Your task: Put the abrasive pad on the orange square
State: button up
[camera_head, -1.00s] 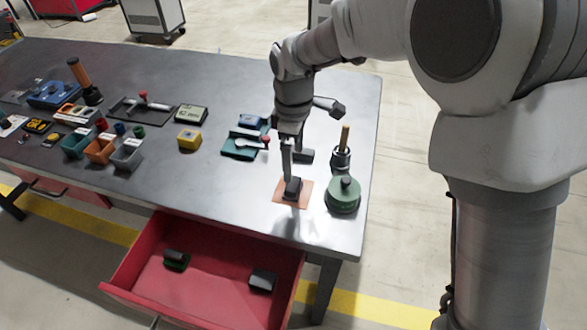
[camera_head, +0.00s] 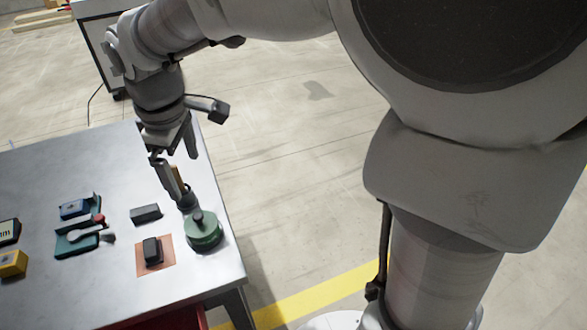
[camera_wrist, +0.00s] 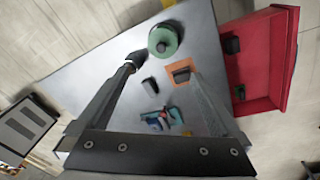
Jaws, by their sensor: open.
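A dark block, which looks like the abrasive pad (camera_head: 152,252), lies on the orange square (camera_head: 168,266) near the table's front right corner. The orange square shows around it on all sides. Both also show in the wrist view, the pad (camera_wrist: 181,76) on the square (camera_wrist: 172,68), partly beside a finger. My gripper (camera_head: 182,172) is open and empty, raised above the table behind the square and apart from the pad. In the wrist view nothing is between the fingertips (camera_wrist: 162,70).
Another dark block (camera_head: 145,214) lies behind the square. A teal holder (camera_head: 78,243) is to the left. The red drawer (camera_wrist: 262,62) is open, with dark blocks inside.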

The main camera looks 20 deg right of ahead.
jog(key=s+d+r+m+t, duration=0.2)
jog(key=s+d+m, duration=0.4)
jog(key=d, duration=0.4)
jog(key=s+d+r+m+t, duration=0.1)
jog(key=s+d+r+m, duration=0.1)
jog(key=s+d+m, duration=0.5)
jog(key=s+d, duration=0.1)
jog(key=d, duration=0.1)
jog(key=shift+d+t, duration=0.4)
